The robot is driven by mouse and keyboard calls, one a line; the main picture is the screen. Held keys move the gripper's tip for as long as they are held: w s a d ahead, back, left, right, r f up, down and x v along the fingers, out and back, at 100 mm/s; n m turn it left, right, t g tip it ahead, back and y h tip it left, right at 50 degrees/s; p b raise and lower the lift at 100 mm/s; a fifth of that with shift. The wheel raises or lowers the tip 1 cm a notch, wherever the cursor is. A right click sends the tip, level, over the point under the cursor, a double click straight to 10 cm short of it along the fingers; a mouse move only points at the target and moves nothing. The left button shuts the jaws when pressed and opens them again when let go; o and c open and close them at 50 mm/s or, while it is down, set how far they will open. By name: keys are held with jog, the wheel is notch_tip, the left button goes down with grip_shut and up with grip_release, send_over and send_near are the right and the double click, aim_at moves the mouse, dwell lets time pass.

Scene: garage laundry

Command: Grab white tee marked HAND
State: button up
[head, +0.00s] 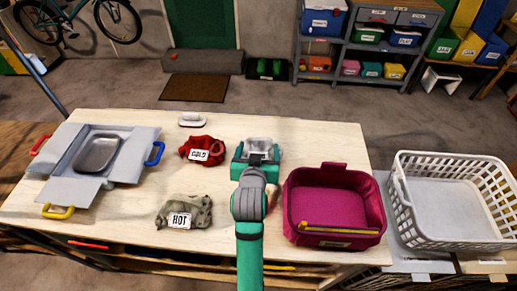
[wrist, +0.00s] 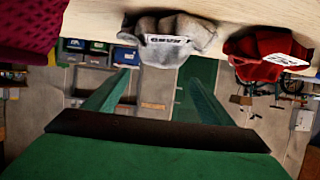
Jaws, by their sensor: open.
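A crumpled white-grey tee (head: 264,145) lies on the wooden table, partly hidden behind my gripper in the head view. In the wrist view the tee (wrist: 172,38) shows a label that appears upside down and seems to read HAND. My green gripper (head: 256,157) is open with nothing held. In the wrist view its two fingers (wrist: 158,78) are spread and point towards the tee, which lies past the tips. I cannot tell whether the tips touch it.
A red cloth marked COLD (head: 203,151) lies left of the tee, and a camouflage cloth marked HOT (head: 184,212) nearer. A magenta basket (head: 333,238) stands close at the right, a white laundry basket (head: 455,243) farther right. A grey open box (head: 60,160) sits left.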

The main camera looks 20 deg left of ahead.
aim_at(259, 140)
jog(key=shift+x, duration=3.4)
jog(key=shift+s+f, duration=0.1)
jog(key=shift+f, duration=0.1)
